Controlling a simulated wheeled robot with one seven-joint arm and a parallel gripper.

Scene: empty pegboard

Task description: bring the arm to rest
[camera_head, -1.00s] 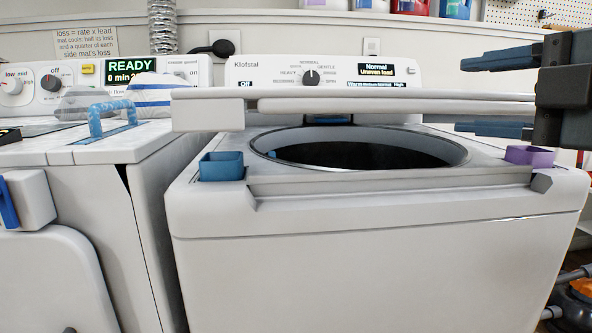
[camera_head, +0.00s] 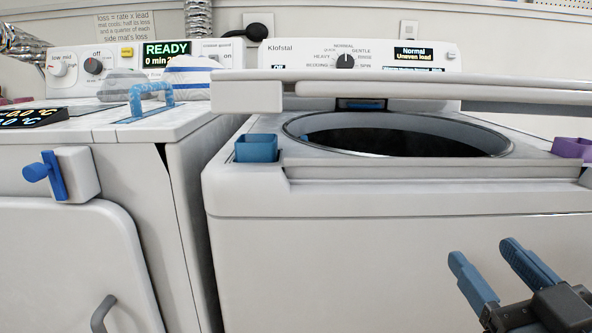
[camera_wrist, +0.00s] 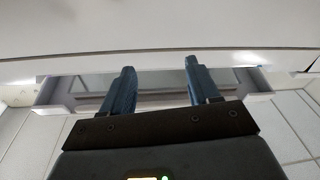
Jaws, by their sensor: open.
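My gripper (camera_head: 490,262) is at the lower right of the head view, in front of the washer's white front panel and below its top edge. Its two blue fingers are apart with nothing between them. In the wrist view, my gripper (camera_wrist: 157,75) is also open and empty, with a white surface ahead and a tiled floor on both sides below. The arm behind the gripper is mostly outside the head view.
The washer (camera_head: 400,250) has an open round drum mouth. A blue cup (camera_head: 256,148) and a purple cup (camera_head: 572,148) sit on its top corners. A dryer (camera_head: 60,215) with a blue knob handle (camera_head: 46,175) stands at left. Striped rolls (camera_head: 190,75) lie on the dryer.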

